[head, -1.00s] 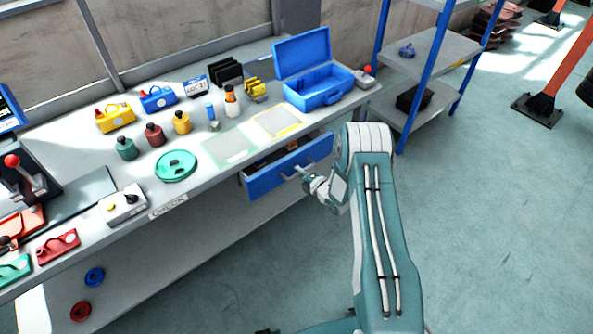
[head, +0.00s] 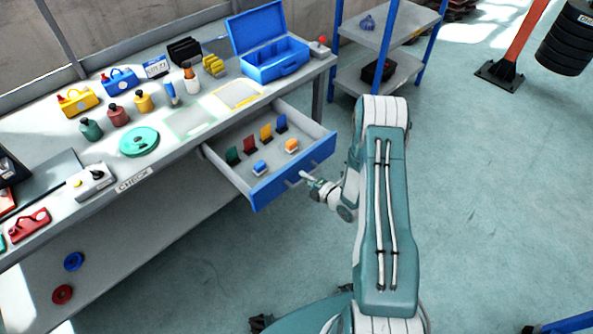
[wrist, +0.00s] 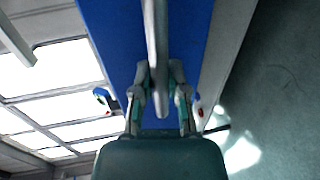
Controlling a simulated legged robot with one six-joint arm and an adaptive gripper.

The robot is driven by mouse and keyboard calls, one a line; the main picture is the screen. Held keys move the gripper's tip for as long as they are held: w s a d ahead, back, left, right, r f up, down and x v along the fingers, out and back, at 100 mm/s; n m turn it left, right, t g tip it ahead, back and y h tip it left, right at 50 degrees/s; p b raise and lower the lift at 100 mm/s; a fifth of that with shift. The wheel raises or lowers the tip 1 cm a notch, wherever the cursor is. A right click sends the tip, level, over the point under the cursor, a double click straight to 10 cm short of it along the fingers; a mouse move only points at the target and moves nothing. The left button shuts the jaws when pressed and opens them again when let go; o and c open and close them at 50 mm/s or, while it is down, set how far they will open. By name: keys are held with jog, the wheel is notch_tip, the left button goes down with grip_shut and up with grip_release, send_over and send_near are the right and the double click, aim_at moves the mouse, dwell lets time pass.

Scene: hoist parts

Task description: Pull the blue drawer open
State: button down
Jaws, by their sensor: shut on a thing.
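The blue drawer (head: 293,176) stands well out from under the workbench top, with its inside in view. Its blue front also fills the upper middle of the wrist view (wrist: 112,35). The drawer's grey bar handle (wrist: 156,40) runs between my fingers in the wrist view. My gripper (wrist: 160,85) is shut on this handle, in front of the drawer face. In the head view my gripper (head: 308,178) is small, and its fingertips are hard to make out. Inside the drawer are several small coloured pieces, among them a red one (head: 249,145) and an orange one (head: 291,146).
The workbench (head: 190,148) carries an open blue toolbox (head: 275,62), a green disc (head: 139,141) and several bottles and small cases. A blue-framed shelf (head: 375,50) stands behind my arm.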

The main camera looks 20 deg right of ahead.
jog(key=shift+s+d+f, duration=0.2)
jog(key=shift+s, duration=0.4)
jog(key=c, duration=0.6)
grip_release()
jog(key=shift+c, duration=0.2)
jog(key=shift+w, duration=0.1)
jog(key=shift+r, duration=0.1)
jog(key=v, duration=1.2)
jog(key=shift+w, duration=0.1)
